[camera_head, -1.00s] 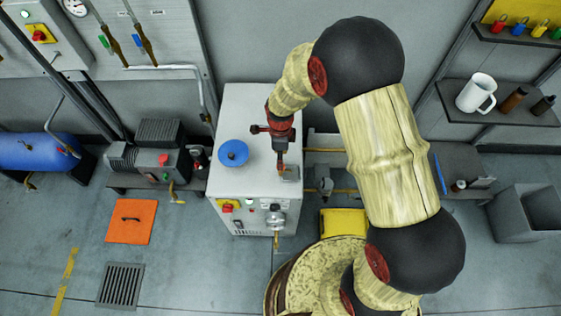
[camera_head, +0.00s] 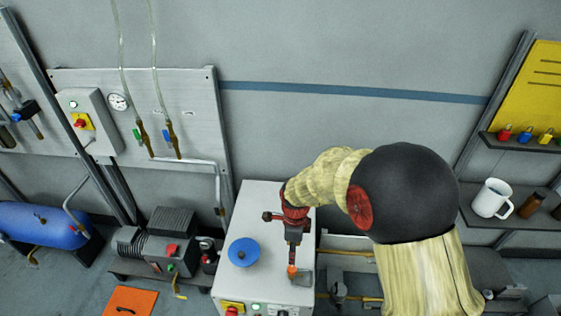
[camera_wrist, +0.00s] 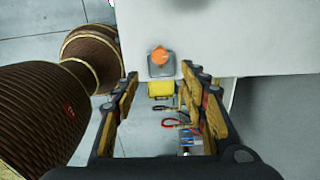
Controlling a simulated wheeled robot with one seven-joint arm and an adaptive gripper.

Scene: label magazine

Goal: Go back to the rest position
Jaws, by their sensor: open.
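My gripper (camera_head: 293,258) hangs over the right part of the white cabinet top (camera_head: 258,205). In the wrist view my gripper (camera_wrist: 165,88) has its two fingers spread apart with nothing between them. An orange round piece (camera_wrist: 160,56) on a small grey block (camera_wrist: 161,71) shows at the cabinet's edge, beyond the fingertips. In the head view the orange piece (camera_head: 292,272) shows just below the gripper; I cannot tell if they touch. My arm reaches in from the right, bent over the cabinet.
A blue round disc (camera_head: 243,252) lies on the cabinet left of my gripper. A motor unit (camera_head: 160,243) and a blue tank (camera_head: 40,227) stand further left. A shelf at right holds a white mug (camera_head: 491,198). Red-handled pliers (camera_wrist: 175,124) lie below in the wrist view.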

